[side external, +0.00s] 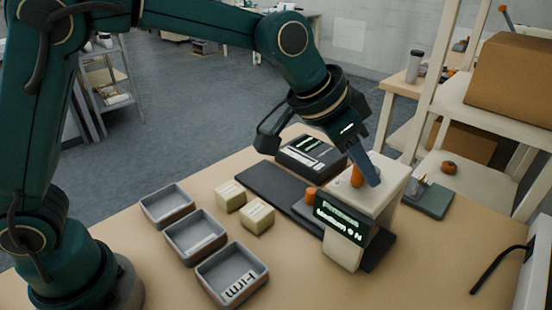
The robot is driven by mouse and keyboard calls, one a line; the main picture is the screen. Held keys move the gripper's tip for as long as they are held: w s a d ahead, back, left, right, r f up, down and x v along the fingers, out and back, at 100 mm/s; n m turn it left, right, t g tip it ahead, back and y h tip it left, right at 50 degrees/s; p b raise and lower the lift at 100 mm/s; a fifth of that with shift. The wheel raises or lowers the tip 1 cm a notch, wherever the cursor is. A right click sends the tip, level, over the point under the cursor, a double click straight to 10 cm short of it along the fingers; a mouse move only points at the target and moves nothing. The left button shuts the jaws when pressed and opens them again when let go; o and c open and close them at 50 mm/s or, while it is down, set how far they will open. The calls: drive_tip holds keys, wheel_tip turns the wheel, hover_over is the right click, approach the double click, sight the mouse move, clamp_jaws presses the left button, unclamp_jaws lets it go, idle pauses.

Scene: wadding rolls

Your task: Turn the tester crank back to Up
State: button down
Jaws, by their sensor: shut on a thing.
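The tester (388,190) is a cream machine on a dark base at the right of the table, with a lit display (342,222) on its front whose lower line seems to read "Medium 0 N". An orange crank knob (357,177) shows at its top. My gripper (368,172) reaches down onto the tester's top and is shut at the orange knob. The fingers partly cover the knob, and the crank's position cannot be read.
Three grey trays (183,232) stand front left, the nearest marked "Firm". Two cream labelled blocks (257,217) sit beside them. A dark strip (268,184) and a black labelled box (311,156) lie behind. A small orange piece (311,193) is left of the tester.

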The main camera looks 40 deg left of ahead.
drive_tip(key=c, duration=0.7)
unclamp_jaws()
drive_tip(key=shift+r, duration=3.55)
drive_tip(key=s+a+r+n+t+y, duration=0.1)
drive_tip(key=s+a+r, duration=0.1)
drive_tip(key=s+a, duration=0.25)
drive_tip(key=s+a+r+n+t, duration=0.1)
drive_tip(key=s+a+r+n, duration=0.15)
drive_tip(key=a, duration=0.35)
drive_tip(key=s+a+f, duration=0.2)
drive_tip(key=s+f, duration=0.2)
drive_tip(key=s+a+f+n+g+y, duration=0.1)
drive_tip(key=s+a+f, duration=0.1)
drive_tip(key=s+f, duration=0.2)
drive_tip(key=s+a+f+n+g+y, duration=0.1)
drive_tip(key=s+a+f, duration=0.1)
drive_tip(key=s+f, duration=0.2)
drive_tip(key=shift+s+a+f+n, duration=0.1)
drive_tip(key=shift+s+f+n, duration=0.1)
drive_tip(key=shift+s, duration=0.3)
drive_tip(key=shift+s+a+f+n, duration=0.1)
drive_tip(key=shift+s+f, duration=0.05)
drive_tip(key=shift+s, duration=0.35)
